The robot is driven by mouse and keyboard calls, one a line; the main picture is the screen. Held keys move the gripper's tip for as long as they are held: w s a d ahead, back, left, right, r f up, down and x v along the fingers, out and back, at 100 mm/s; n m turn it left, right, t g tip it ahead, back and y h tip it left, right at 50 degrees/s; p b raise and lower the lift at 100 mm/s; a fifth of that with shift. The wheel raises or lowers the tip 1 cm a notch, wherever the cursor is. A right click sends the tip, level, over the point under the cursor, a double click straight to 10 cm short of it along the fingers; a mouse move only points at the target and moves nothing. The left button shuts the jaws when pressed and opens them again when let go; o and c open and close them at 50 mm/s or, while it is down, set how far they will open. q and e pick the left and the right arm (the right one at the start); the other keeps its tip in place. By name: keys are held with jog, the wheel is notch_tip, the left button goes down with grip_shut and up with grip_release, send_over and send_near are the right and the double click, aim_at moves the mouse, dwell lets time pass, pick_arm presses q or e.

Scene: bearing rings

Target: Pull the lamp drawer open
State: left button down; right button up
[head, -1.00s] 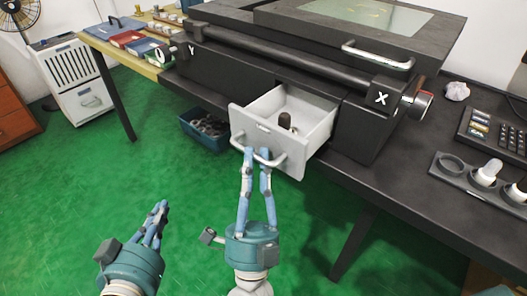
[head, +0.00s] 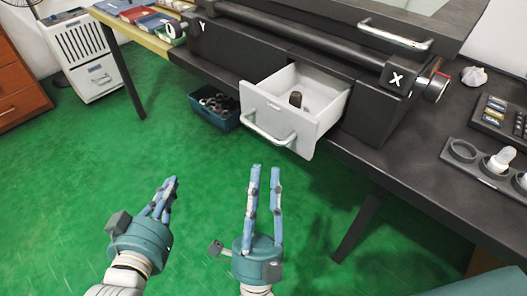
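The lamp drawer (head: 283,121) is a light grey drawer that stands pulled out from the front of the dark machine (head: 300,62). Its bar handle (head: 268,131) is on the front panel. A small dark brown object (head: 296,98) stands inside it. My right gripper (head: 264,170) is below and in front of the handle, apart from it, with its two blue fingers spread and nothing between them. My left gripper (head: 172,184) is over the green floor to the left of the drawer, with its fingers close together. Whether they touch is unclear.
A blue bin (head: 228,121) with dark rings is under the bench, left of the drawer. A dark table leg (head: 357,228) stands at the right. A tray with round sockets (head: 482,166) lies on the bench. The green floor (head: 80,190) is clear at the left.

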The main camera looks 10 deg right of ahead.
jog(key=shift+v, duration=2.25)
jog(key=shift+w, duration=0.1)
